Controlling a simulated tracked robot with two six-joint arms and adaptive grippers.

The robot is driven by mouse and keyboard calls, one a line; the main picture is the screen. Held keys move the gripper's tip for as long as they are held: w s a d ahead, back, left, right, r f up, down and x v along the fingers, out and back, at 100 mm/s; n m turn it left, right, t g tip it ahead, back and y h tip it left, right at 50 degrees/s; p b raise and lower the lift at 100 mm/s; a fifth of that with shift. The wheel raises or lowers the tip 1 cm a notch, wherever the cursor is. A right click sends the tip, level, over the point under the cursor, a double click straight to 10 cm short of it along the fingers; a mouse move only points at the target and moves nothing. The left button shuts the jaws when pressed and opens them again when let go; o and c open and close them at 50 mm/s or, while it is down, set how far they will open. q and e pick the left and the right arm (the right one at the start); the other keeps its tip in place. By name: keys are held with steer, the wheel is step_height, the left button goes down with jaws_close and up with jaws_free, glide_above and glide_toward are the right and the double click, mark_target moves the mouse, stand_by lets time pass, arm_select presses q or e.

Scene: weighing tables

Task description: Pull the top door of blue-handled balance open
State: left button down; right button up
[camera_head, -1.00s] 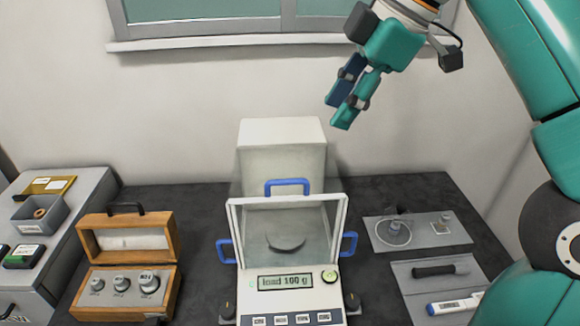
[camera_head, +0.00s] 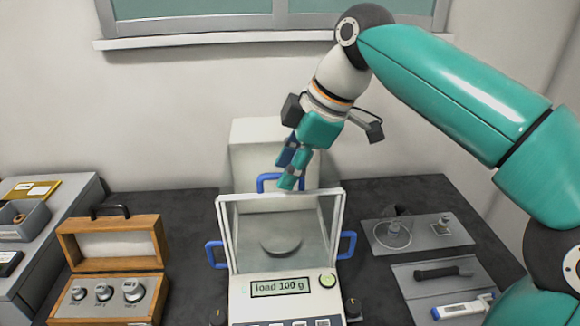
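The balance (camera_head: 233,240) with blue handles stands in the middle of the dark table, its display reading "load 100 g". Its glass chamber holds a round pan (camera_head: 281,246). The blue top door handle (camera_head: 265,182) is at the upper back of the chamber. Blue side handles show at left (camera_head: 213,256) and right (camera_head: 349,246). My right gripper (camera_head: 287,178) points down at the top handle and overlaps its right part in the picture. Its fingers look close together; whether they are around the handle I cannot tell. My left gripper is not in view.
A wooden box (camera_head: 110,243) with several metal weights stands open at the left. Grey trays (camera_head: 450,234) with small tools and a white pen-like device (camera_head: 462,309) lie at the right. A grey cabinet (camera_head: 60,225) is at the far left.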

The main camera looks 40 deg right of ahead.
jaws_close()
steer(key=shift+s, duration=0.1)
stand_by(0.3)
